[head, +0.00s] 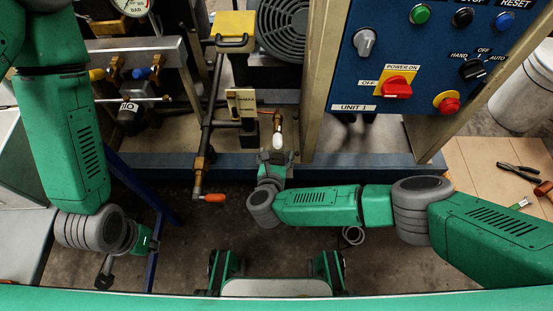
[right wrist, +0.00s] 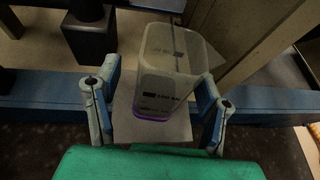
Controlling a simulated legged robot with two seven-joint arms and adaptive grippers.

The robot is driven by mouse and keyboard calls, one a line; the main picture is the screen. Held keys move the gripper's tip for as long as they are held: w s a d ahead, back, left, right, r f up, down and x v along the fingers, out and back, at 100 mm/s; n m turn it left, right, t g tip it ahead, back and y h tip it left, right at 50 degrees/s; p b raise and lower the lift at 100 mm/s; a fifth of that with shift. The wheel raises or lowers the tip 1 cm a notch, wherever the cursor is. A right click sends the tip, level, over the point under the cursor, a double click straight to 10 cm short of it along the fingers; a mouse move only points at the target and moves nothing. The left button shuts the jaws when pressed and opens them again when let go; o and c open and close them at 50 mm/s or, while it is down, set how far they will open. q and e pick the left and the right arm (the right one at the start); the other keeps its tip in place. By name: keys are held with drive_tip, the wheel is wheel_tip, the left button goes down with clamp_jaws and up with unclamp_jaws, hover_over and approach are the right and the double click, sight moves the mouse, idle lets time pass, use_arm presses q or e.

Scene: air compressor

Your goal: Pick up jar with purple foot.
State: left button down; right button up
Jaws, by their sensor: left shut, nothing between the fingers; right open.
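The jar (right wrist: 165,75) is a pale, translucent, boxy container with small dark print and a purple foot at its lower edge in the right wrist view. My right gripper (right wrist: 157,84) is open, with one finger on each side of the jar; I cannot tell whether either finger touches it. In the head view my right gripper (head: 277,157) is just below a small white piece (head: 278,140) under a brass fitting; no purple can be made out there. My left gripper (head: 105,272) is shut and empty at the lower left, far from the jar.
A blue control panel (head: 425,60) stands at the upper right. Pliers (head: 518,170) lie on a board at the right.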

drive_tip(key=shift+w+f, duration=0.15)
drive_tip(key=shift+w, duration=0.15)
drive_tip(key=shift+d, duration=0.15)
drive_tip(key=c, duration=1.3)
drive_tip(key=shift+o, duration=0.3)
drive_tip(key=shift+r, duration=0.25)
